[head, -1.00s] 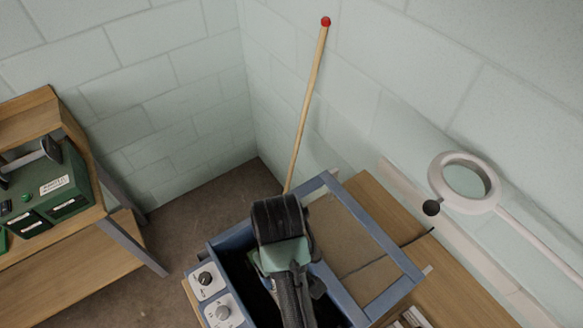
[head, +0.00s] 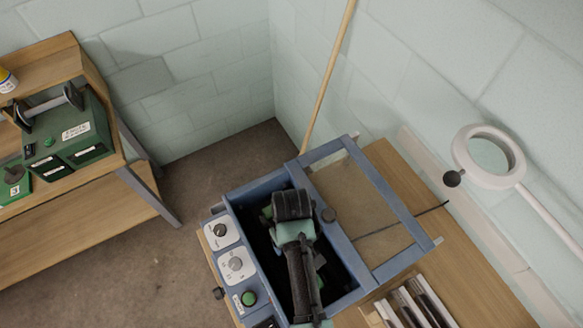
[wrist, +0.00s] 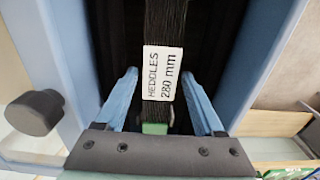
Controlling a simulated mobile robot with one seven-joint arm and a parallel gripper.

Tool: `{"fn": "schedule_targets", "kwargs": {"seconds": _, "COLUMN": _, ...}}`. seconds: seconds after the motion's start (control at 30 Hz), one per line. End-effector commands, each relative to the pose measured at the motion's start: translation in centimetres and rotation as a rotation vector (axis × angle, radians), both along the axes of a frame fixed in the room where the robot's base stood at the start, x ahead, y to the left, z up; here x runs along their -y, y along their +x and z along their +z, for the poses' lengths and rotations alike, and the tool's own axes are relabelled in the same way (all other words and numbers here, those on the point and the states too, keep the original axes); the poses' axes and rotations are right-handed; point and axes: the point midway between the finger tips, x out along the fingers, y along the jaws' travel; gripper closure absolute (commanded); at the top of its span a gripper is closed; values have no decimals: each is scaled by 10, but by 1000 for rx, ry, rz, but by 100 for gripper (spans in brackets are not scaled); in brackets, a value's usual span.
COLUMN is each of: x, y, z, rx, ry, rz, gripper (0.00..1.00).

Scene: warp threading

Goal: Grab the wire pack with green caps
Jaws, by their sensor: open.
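The wire pack (wrist: 163,97) is a bundle of dark strands with a white label reading "HEDDLES 280 mm" and a green cap (wrist: 155,128) at its near end. Its far end is out of the wrist view. My gripper (wrist: 160,75) is open, with one blue finger on each side of the pack. Gaps show between the fingers and the pack. In the head view my arm reaches into the dark opening of a blue box (head: 345,305), and it hides the fingers and the pack.
The blue box walls (wrist: 262,55) stand close on both sides of my gripper. Control knobs (head: 236,264) line the box's left side. A ring-shaped lamp (head: 490,157) is at right. A wooden shelf (head: 70,225) with green equipment (head: 75,135) stands at left.

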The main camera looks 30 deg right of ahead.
Motion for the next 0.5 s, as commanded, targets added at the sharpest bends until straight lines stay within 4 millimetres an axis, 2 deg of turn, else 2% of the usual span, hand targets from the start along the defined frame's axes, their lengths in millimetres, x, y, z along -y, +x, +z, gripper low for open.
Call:
{"fn": "schedule_targets", "kwargs": {"seconds": 0.1, "x": 0, "y": 0, "z": -7, "rx": 0, "ry": 0, "rz": 0, "gripper": 30}}
{"fn": "schedule_targets", "kwargs": {"seconds": 0.33, "x": 0, "y": 0, "z": -9, "rx": 1, "ry": 0, "rz": 0, "gripper": 30}}
{"fn": "schedule_targets", "kwargs": {"seconds": 0.37, "x": 0, "y": 0, "z": -9, "rx": 1, "ry": 0, "rz": 0, "gripper": 34}}
{"fn": "schedule_targets", "kwargs": {"seconds": 0.5, "x": 0, "y": 0, "z": -8, "rx": 1, "ry": 0, "rz": 0, "gripper": 59}}
